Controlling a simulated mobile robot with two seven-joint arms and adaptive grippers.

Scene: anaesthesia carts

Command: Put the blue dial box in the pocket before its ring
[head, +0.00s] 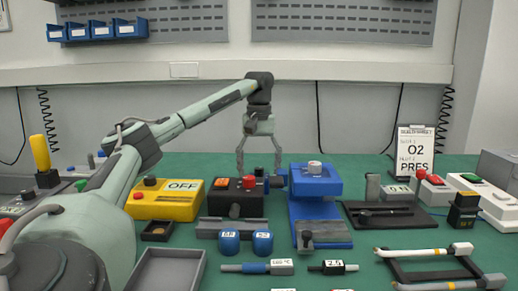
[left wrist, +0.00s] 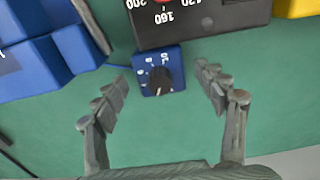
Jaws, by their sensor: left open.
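The blue dial box (left wrist: 161,70), a small square box with a black knob and white marks, lies on the green table between my left fingertips in the left wrist view. In the head view a small blue part of it (head: 279,177) shows behind the black box, beside the blue stand. My left gripper (head: 258,171) is open and points down at the back of the table. Its spread fingers (left wrist: 162,75) are on either side of the dial box, with gaps. I cannot tell which pocket and ring are meant. My right gripper is not in view.
A black box (head: 234,198) with a red button and a blue stand (head: 316,188) flank the dial box. A yellow OFF box (head: 165,200) is to the left. A small dark square tray (head: 145,235) and a grey tray (head: 140,280) are nearer. Green table behind is clear.

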